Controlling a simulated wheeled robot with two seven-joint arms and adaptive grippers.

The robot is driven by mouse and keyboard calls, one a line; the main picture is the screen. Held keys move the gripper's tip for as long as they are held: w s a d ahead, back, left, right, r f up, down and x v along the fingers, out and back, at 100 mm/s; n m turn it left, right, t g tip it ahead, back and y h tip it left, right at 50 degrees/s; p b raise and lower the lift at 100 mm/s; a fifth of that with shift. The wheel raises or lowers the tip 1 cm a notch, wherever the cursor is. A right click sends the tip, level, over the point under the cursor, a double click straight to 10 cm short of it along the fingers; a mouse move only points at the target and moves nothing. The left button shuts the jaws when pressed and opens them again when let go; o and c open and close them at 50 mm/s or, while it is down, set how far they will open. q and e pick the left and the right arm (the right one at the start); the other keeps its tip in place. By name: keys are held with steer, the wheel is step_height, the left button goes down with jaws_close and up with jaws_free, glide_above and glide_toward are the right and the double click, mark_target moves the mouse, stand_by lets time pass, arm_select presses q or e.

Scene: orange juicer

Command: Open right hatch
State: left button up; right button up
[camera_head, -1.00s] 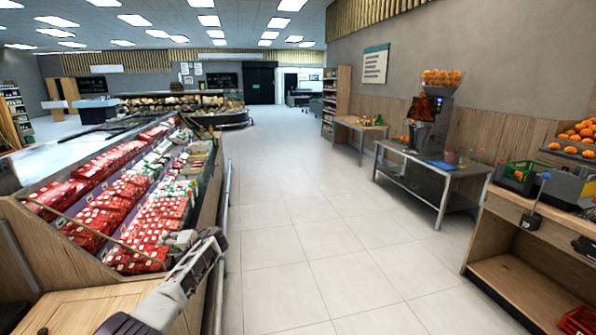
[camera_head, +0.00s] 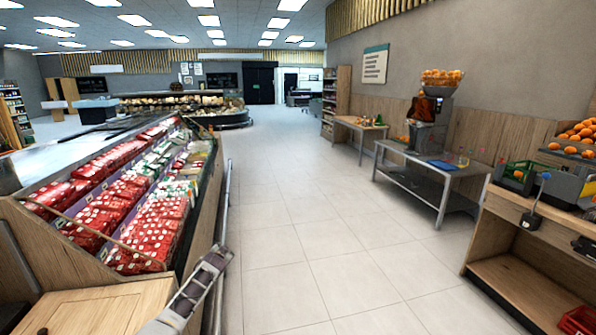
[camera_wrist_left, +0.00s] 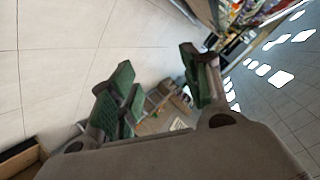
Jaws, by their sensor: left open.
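The orange juicer (camera_head: 428,122) stands on a metal table (camera_head: 432,178) by the right wall, with oranges (camera_head: 442,77) piled on top. It is far off, and I cannot make out a hatch on it or whether one is open. My left arm shows at the lower left of the head view, beside the freezer case; its fingers cannot be made out there. In the left wrist view my left gripper (camera_wrist_left: 156,62) has its green-padded fingers spread, with nothing seen between them. My right gripper is not in view.
A long display case (camera_head: 130,200) with red packs runs along the left. A wooden counter (camera_head: 530,240) with crates and oranges stands at the right. A small table (camera_head: 358,130) stands beyond the juicer. The tiled aisle (camera_head: 300,220) between is clear.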

arm_select(q)
steer(key=s+d+f+n+g+h, duration=0.1)
steer(key=s+f+g, duration=0.1)
steer(key=s+f, duration=1.55)
steer(key=s+d+f+n+g+h, duration=0.1)
steer(key=s+f+n+g, duration=0.15)
steer(key=s+f, duration=1.45)
steer(key=s+f+g, duration=0.2)
steer(key=s+f, duration=0.4)
steer(key=s, duration=0.9)
steer(key=s+f+g, duration=0.2)
steer(key=s+f, duration=0.5)
steer(key=s, duration=0.9)
steer(key=s+f+g, duration=0.2)
steer(key=s+f, duration=0.4)
steer(key=s, duration=0.9)
steer(key=shift+s+f, duration=0.3)
steer(key=shift+m+g, duration=0.25)
